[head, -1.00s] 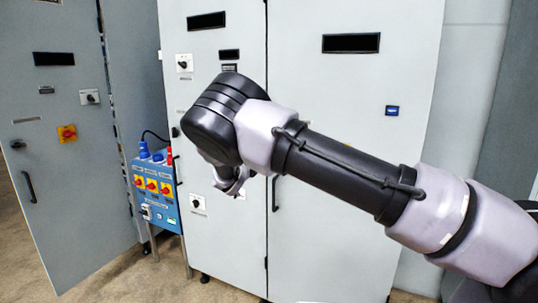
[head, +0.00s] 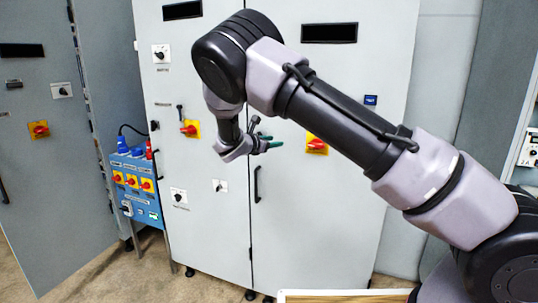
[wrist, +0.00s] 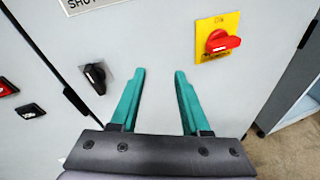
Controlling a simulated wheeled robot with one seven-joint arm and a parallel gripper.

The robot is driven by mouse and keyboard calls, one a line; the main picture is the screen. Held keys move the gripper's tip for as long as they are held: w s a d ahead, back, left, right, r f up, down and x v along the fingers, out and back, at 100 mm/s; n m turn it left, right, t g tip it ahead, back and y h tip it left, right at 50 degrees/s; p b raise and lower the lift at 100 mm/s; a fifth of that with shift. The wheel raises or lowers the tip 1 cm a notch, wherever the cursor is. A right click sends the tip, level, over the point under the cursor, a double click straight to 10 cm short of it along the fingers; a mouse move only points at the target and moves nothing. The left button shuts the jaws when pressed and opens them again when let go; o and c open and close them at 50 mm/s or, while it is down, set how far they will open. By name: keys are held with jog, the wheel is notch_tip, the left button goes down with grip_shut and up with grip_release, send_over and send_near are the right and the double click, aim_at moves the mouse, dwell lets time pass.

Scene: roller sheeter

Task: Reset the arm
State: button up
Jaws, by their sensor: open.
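My arm reaches in from the right in the head view, bent at the elbow. My gripper (head: 270,142) hangs in front of the grey double-door cabinet (head: 222,250). In the wrist view my gripper (wrist: 158,95) shows two green fingers, spread apart with nothing between them. Beyond the fingers are the cabinet front (wrist: 150,35), a black rotary knob (wrist: 95,78) near the left fingertip and a red rotary switch on a yellow plate (wrist: 217,38) to the right. I cannot tell the exact gap to the cabinet.
A blue socket box (head: 137,185) on legs stands left of the cabinet. Another grey cabinet door (head: 50,150) is at the far left. A wooden edge (head: 345,296) shows at the bottom. Bare floor (head: 100,280) lies at lower left.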

jog(key=s+d+r+m+g+y, duration=0.1)
jog(key=s+d+r+m+g, duration=0.25)
jog(key=d+m, duration=0.45)
jog(key=s+d+r+m+g, duration=0.3)
jog(key=s+d+m+g, duration=0.2)
jog(key=d, duration=0.8)
jog(key=s+d+r+m+g+y, duration=0.1)
jog(key=s+d+r+m+y, duration=0.5)
jog(key=s, duration=0.5)
jog(key=s+r+m+t+y, duration=0.1)
jog(key=s+r+m, duration=0.3)
jog(key=s, duration=0.6)
jog(key=s+r+m+t+y, duration=0.2)
jog(key=s+r+m, duration=0.1)
jog(key=s+m, duration=0.4)
jog(key=s, duration=0.2)
jog(key=shift+s+a+r+m+y, duration=0.15)
jog(key=shift+s+r+m+y, duration=0.15)
jog(key=shift+s+r+y, duration=0.1)
jog(key=shift+t, duration=0.25)
